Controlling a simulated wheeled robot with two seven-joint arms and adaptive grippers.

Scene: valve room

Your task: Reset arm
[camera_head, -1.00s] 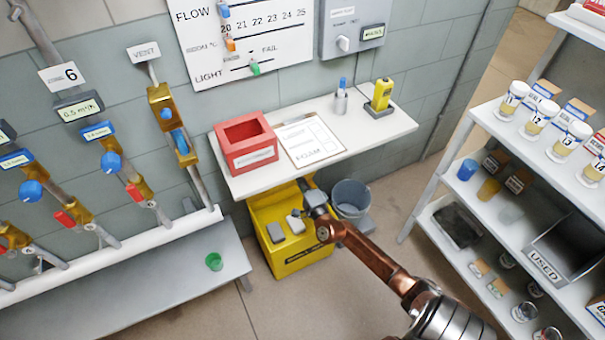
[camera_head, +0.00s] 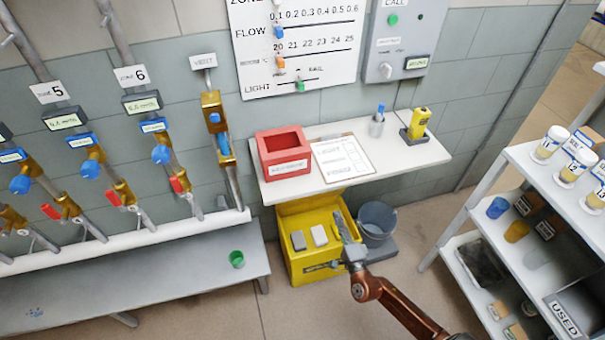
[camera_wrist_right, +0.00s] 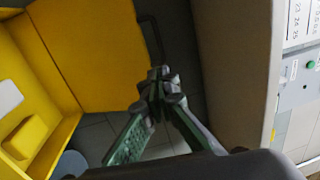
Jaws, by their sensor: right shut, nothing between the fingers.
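My right arm comes in from the bottom right in the head view, and its gripper (camera_head: 347,232) is in front of the right part of the yellow bin (camera_head: 313,272). In the right wrist view the fingers of this gripper (camera_wrist_right: 157,90) meet at their tips, with nothing between them. The open yellow bin (camera_wrist_right: 90,50) is left of the fingers there. A grey block (camera_head: 298,240) and a pale block (camera_head: 319,235) sit at the bin, left of the gripper. My left gripper is not in view.
A white shelf (camera_head: 440,156) above the bin carries a red box (camera_head: 284,153), a clipboard and a yellow device (camera_head: 418,124). A grey bucket (camera_head: 377,220) stands right of the gripper. A rack (camera_head: 520,165) with jars is at the right. Valve pipes and a grey bench (camera_head: 150,275) with a green cup (camera_head: 237,259) are at the left.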

